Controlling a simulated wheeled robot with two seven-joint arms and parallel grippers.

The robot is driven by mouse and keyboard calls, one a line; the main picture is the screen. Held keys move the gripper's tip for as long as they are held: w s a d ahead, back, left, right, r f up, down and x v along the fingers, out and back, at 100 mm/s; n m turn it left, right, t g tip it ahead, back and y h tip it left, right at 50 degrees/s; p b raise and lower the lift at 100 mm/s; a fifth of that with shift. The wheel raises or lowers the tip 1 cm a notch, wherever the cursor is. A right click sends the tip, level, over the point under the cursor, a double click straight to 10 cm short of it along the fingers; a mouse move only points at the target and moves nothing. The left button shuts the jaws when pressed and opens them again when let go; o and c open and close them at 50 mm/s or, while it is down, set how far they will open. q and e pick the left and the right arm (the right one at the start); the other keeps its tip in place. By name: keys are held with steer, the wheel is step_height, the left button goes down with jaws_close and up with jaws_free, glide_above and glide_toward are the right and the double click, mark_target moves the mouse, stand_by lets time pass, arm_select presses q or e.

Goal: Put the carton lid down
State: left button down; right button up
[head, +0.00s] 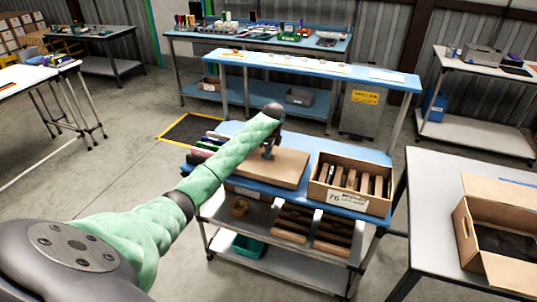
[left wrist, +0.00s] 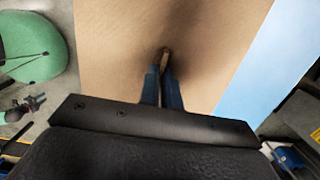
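The carton lid (head: 262,168) is a flat brown cardboard panel over the blue top of the cart (head: 235,130). Part of a carton side (head: 245,190) shows under its front edge. My left gripper (head: 268,152) is above the lid, pointing down. In the left wrist view, the lid (left wrist: 115,50) fills the middle. The blue fingers of my left gripper (left wrist: 164,62) are close together on a small brown piece standing up from the lid. Whether the lid rests fully on the carton is hidden. My right gripper is not in view.
An open carton with dark and brown pieces (head: 350,183) stands right of the lid. Several coloured items (head: 205,146) lie behind on the left. Another open carton (head: 500,235) is on the grey table at right. The cart's lower shelves hold brown trays and a teal bin (head: 248,247).

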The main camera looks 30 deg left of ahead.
arm_select(q)
steer(key=shift+w+f, duration=0.15)
steer(key=shift+f, duration=0.8)
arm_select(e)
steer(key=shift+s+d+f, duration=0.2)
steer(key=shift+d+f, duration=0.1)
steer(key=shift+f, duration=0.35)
arm_select(q)
steer(key=c, duration=1.6)
jaws_free()
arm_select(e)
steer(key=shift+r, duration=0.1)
arm_select(q)
steer(key=shift+r, duration=0.1)
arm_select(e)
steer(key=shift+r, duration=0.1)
